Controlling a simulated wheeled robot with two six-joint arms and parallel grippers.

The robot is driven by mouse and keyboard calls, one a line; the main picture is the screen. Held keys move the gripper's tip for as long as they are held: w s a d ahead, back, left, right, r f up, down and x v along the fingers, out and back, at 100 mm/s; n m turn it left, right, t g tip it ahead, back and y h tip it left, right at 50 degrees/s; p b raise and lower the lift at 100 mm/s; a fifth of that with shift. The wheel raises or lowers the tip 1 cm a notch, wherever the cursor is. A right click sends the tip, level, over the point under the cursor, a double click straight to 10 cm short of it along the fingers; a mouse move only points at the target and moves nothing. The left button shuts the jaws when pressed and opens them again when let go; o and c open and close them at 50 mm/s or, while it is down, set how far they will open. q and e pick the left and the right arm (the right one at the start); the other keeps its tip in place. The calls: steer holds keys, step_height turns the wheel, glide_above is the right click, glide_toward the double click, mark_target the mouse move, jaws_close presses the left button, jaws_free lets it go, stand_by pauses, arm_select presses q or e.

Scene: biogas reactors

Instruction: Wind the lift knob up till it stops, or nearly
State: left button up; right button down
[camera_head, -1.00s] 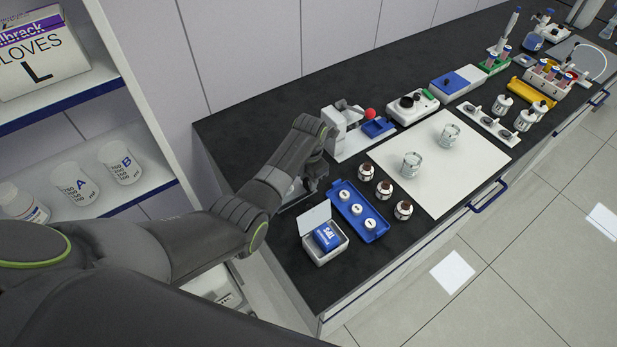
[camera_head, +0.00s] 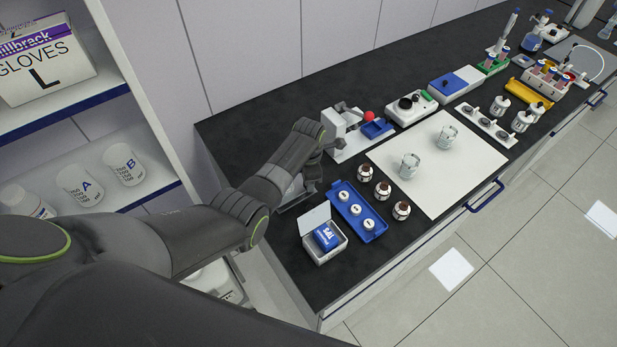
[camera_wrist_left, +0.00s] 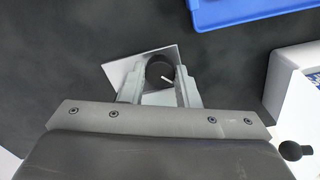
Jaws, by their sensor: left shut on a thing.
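The lift knob (camera_wrist_left: 157,66) is dark and round with a short white mark, seen from above in the left wrist view. It sits over a light grey square plate (camera_wrist_left: 120,70), which lies turned at an angle. My left gripper (camera_wrist_left: 160,82) is shut on the knob, one finger on each side. In the head view my left gripper (camera_head: 311,172) is low at the near left end of the dark bench, beside a grey lift stand (camera_head: 292,197) mostly covered by my arm. The knob itself is hidden there. My right gripper is not in view.
A white device with a red ball knob (camera_head: 369,116) stands just beyond my gripper. A blue tray (camera_head: 373,231) with white-capped vials and an open white box (camera_head: 322,253) stand to the right. Dark bench surface (camera_head: 237,131) behind my forearm is clear.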

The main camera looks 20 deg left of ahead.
arm_select(q)
steer(key=o, duration=1)
steer(key=shift+c, duration=0.2)
steer(key=shift+r, duration=0.1)
steer(key=shift+r, duration=0.6)
step_height(320, 180, up, 16)
steer(key=shift+s, duration=0.15)
steer(key=shift+d+b, duration=0.1)
steer(key=shift+b, duration=0.2)
